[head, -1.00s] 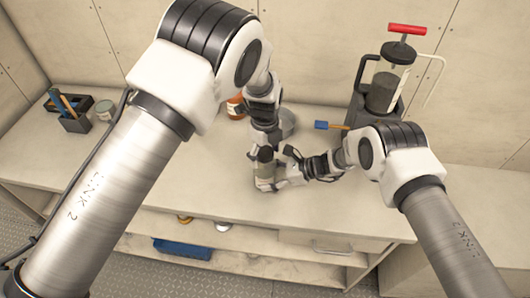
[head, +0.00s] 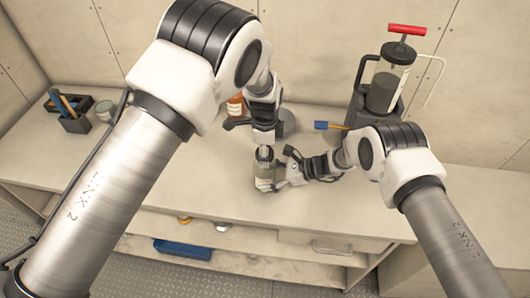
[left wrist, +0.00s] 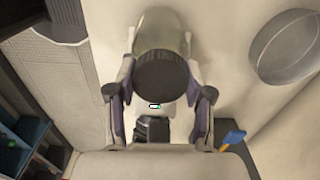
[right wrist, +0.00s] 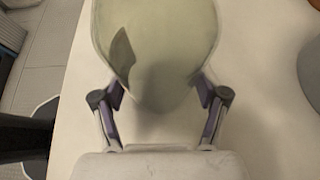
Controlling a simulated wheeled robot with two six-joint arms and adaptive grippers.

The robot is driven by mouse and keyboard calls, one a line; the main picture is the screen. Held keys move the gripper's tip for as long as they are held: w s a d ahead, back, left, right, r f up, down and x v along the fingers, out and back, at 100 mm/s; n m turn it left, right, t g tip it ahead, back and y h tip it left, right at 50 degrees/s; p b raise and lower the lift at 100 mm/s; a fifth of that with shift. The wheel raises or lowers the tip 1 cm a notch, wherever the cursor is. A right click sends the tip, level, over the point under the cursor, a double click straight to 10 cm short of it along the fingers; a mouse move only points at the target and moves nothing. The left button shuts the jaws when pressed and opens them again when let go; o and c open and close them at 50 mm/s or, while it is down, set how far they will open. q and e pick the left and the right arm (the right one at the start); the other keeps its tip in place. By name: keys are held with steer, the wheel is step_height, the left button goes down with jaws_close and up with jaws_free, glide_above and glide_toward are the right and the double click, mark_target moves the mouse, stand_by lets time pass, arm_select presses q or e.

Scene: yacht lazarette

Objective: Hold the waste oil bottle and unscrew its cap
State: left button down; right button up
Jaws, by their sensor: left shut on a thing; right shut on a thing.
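The waste oil bottle (head: 264,180) stands upright on the bench, pale green and translucent, with a dark round cap (left wrist: 162,76) on top. The cap also shows in the head view (head: 264,153). My right gripper (right wrist: 160,88) is shut on the bottle's body from the right, with a finger on each side. My left gripper (left wrist: 160,88) comes down from above and is shut on the cap, its fingers on either side. The bottle's far side is hidden.
A pump canister with a red handle (head: 407,29) stands at the back right, near a blue-tipped brush (head: 321,125). An orange container (head: 235,106) and a grey round vessel (left wrist: 285,48) are behind the bottle. A black tool caddy (head: 75,124) is at left.

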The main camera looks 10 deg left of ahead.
arm_select(q)
steer(key=n, duration=0.2)
steer(key=shift+n, duration=0.4)
steer(key=shift+r, duration=3.2)
arm_select(e)
steer(key=o, duration=1.7)
